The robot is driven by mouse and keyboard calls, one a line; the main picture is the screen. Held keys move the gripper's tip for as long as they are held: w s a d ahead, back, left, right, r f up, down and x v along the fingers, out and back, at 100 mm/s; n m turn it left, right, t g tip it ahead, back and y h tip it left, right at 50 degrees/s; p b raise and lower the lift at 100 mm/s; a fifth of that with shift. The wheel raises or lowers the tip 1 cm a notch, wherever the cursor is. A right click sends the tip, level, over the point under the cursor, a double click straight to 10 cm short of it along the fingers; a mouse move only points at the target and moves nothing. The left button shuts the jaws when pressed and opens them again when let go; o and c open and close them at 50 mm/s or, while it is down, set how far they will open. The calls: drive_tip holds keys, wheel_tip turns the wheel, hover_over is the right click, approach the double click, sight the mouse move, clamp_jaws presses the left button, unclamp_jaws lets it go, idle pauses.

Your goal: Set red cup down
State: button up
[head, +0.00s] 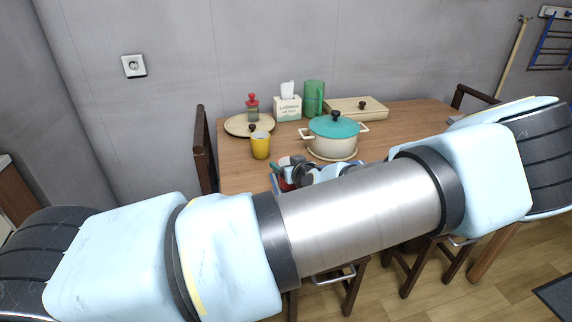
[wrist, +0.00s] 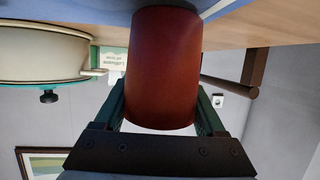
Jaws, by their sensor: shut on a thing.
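The red cup (wrist: 163,55) fills the middle of the wrist view, which shows the scene upside down. My gripper (wrist: 162,100) is shut on it, one finger on each side. The cup's base meets or nearly meets a blue surface (wrist: 110,6) at the top of that view; I cannot tell if they touch. In the head view only a small dark red part of the cup (head: 286,186) shows, low at the table's near edge. My arm hides most of the gripper and cup there.
A cream pot with a teal lid (head: 334,136) stands close behind my gripper. A yellow mug (head: 260,146), a round tray (head: 237,126) with a red bottle (head: 253,107), a tissue box (head: 288,108), a green pitcher (head: 314,98) and a wooden box (head: 357,107) stand farther back. Table (head: 415,118) is bare at right.

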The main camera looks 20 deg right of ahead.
drive_tip(key=shift+f, duration=0.25)
drive_tip(key=shift+f, duration=0.15)
drive_tip(key=o, duration=1.3)
